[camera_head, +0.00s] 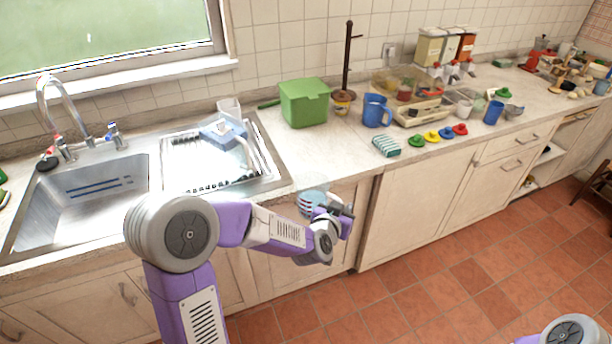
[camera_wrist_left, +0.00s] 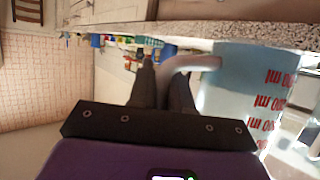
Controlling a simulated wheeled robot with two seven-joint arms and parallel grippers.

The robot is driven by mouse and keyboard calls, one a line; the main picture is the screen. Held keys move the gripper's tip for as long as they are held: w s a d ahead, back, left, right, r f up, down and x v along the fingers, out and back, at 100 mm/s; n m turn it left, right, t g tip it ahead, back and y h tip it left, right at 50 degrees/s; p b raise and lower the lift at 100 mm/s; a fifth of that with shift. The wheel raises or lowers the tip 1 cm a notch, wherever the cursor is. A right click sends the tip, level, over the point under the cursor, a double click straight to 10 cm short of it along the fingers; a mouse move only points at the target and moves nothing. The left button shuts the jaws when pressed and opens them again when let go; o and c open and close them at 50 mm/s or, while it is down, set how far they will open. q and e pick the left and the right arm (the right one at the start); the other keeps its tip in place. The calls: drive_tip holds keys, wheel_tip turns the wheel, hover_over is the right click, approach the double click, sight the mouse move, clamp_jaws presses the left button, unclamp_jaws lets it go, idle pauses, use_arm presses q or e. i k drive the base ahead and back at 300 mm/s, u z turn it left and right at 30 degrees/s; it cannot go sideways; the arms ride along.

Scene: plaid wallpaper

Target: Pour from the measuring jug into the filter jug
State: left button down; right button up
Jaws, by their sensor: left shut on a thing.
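The clear measuring jug (camera_head: 312,199) is in front of the counter edge, right of the sink, partly hidden by my gripper. In the left wrist view the measuring jug (camera_wrist_left: 236,90) shows red markings and pale blue contents. My left gripper (camera_head: 342,213) is shut on its handle; the fingers (camera_wrist_left: 162,80) close around the handle in the wrist view. A blue-and-white jug with a pale handle, which looks like the filter jug (camera_head: 221,133), stands on the draining board, behind and left of the measuring jug. My right gripper is out of view.
The sink (camera_head: 80,200) is left of the draining board (camera_head: 185,180). A white cup (camera_head: 229,108) stands behind the filter jug. The counter front beside the draining board is clear.

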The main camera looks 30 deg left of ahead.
sight(228, 156)
drive_tip(key=z, duration=1.6)
drive_tip(key=i, duration=0.55)
drive_tip(key=u, duration=2.55)
